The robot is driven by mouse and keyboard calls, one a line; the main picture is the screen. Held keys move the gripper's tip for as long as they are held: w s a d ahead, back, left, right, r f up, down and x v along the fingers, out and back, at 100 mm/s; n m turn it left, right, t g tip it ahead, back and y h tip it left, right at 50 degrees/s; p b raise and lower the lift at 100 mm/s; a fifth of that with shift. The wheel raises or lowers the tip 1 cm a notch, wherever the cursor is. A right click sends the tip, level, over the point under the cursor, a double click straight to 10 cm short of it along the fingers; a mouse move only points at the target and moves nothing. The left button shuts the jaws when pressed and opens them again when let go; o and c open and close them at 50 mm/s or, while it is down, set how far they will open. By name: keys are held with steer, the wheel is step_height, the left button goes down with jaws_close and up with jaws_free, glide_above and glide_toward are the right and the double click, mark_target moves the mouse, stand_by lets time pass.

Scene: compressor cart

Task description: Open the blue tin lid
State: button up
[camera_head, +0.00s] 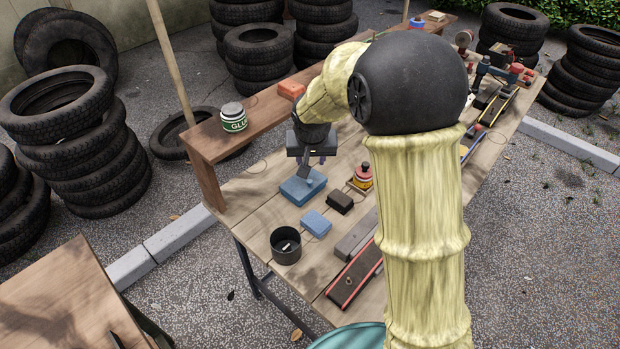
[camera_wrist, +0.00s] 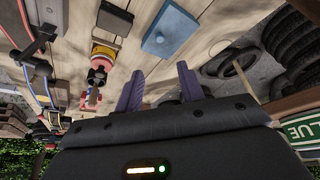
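The blue tin (camera_head: 299,192) is a flat, box-shaped tin lying on the wooden bench. The tin lies beyond the fingertips, with bare wood between. I see no contact.
A lighter blue block (camera_head: 316,223), a dark block (camera_head: 340,202) and a red-and-yellow button (camera_head: 362,176) lie close by. A black round pot (camera_head: 286,247) stands at the near edge. A glue can (camera_head: 233,118) stands on the raised shelf (camera_head: 208,143). Tools lie farther right.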

mark_target(310, 181)
steer(key=x, duration=1.4)
steer(key=shift+w+f, duration=0.15)
jaws_close()
